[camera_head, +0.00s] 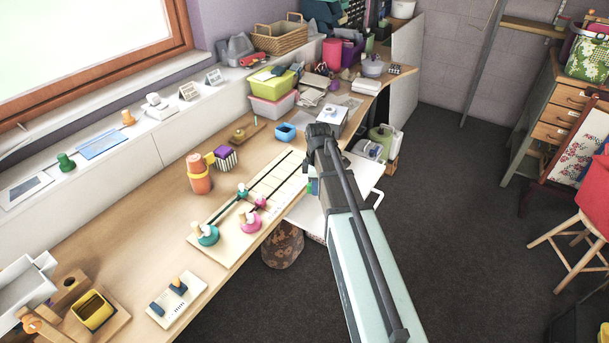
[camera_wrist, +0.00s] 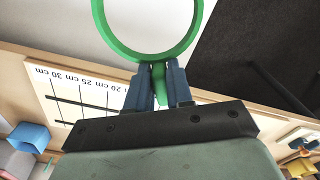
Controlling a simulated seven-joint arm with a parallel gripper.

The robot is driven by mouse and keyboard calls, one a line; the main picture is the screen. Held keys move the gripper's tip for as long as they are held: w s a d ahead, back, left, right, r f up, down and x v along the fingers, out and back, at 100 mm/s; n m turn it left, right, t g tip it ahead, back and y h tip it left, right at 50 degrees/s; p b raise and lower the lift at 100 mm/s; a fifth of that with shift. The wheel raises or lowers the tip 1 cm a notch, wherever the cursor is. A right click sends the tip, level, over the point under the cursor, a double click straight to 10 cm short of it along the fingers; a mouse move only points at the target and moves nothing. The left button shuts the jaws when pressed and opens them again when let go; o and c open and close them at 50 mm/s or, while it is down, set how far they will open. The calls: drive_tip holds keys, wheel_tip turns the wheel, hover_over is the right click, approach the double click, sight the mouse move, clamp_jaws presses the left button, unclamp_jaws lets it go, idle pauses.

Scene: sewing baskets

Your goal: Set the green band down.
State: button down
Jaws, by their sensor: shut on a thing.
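My gripper (camera_wrist: 159,72) is shut on the green band (camera_wrist: 109,36), a round open ring with a small tab. The tab sits between the two blue-grey fingertips, and the ring reaches out beyond them; its far part is cut off by the wrist view's upper edge. In the head view, my gripper (camera_head: 313,186) is by the front edge of the wooden bench (camera_head: 160,212), right of a pale marked board (camera_head: 225,243). My arm hides most of the band there.
Pegs with teal and pink bases (camera_head: 250,223) stand on the pale board. An orange cylinder (camera_head: 200,180), a purple striped block (camera_head: 225,158) and a blue open box (camera_head: 286,132) stand behind it. Bare bench shows left of the board. A white surface (camera_head: 308,219) lies beyond the bench edge.

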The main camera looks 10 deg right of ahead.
sight(315, 212)
drive_tip(key=n, duration=0.3)
drive_tip(key=shift+w+f, duration=0.2)
drive_tip(key=shift+w, duration=0.15)
drive_tip(key=shift+f, duration=4.9)
drive_tip(key=shift+f, duration=0.15)
drive_tip(key=c, duration=1)
unclamp_jaws()
wheel_tip(315, 212, up, 12)
drive_tip(key=shift+r, duration=0.15)
